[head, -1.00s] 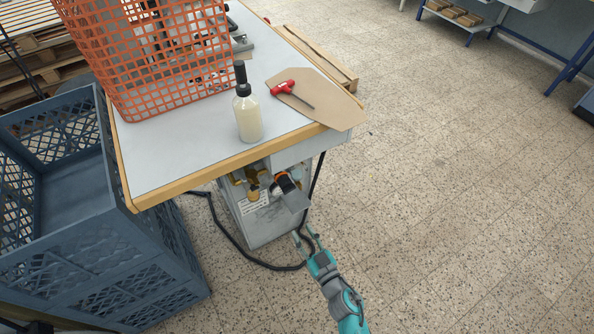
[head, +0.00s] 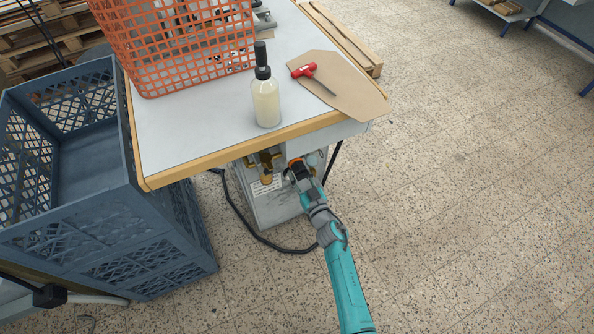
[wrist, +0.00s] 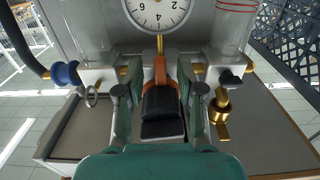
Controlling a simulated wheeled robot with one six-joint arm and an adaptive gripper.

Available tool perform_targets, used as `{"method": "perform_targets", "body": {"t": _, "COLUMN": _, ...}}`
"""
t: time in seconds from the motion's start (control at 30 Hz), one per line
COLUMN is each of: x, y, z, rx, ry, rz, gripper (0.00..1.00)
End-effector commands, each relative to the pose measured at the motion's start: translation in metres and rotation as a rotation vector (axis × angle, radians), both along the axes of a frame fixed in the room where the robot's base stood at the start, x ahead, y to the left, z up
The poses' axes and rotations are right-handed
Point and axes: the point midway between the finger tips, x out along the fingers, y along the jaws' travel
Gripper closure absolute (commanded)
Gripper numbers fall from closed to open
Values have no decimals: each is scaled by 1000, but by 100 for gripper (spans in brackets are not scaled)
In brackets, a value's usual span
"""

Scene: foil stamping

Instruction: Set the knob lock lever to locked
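The black knob (wrist: 162,103) is in the middle of the wrist view, with an orange part (wrist: 161,70) arching behind and around it; this looks like the lock lever. In the head view the orange part (head: 296,162) shows under the table's front edge, partly covered by my gripper (head: 299,174). In the wrist view my gripper (wrist: 161,97) is open, one finger on each side of the knob, with small gaps visible. I cannot tell whether a finger touches the orange part.
A pressure gauge (wrist: 158,10) and two clear bowls stand behind the knob. A brass valve (wrist: 221,112) is close to the right finger, and a ring pull (wrist: 91,97) is at left. The table (head: 180,140) overhangs these fittings. A blue crate (head: 130,215) stands at left.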

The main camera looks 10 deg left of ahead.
Motion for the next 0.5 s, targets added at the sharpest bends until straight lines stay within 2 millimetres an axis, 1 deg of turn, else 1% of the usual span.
{"method": "perform_targets", "body": {"t": 0.03, "x": 5, "y": 3, "z": 0, "rx": 1, "ry": 1, "rz": 0, "gripper": 62}}
{"method": "perform_targets", "body": {"t": 0.2, "x": 13, "y": 9, "z": 0, "rx": 0, "ry": 1, "rz": 0, "gripper": 62}}
{"method": "perform_targets", "body": {"t": 0.5, "x": 15, "y": 10, "z": 0, "rx": 0, "ry": 1, "rz": -1, "gripper": 62}}
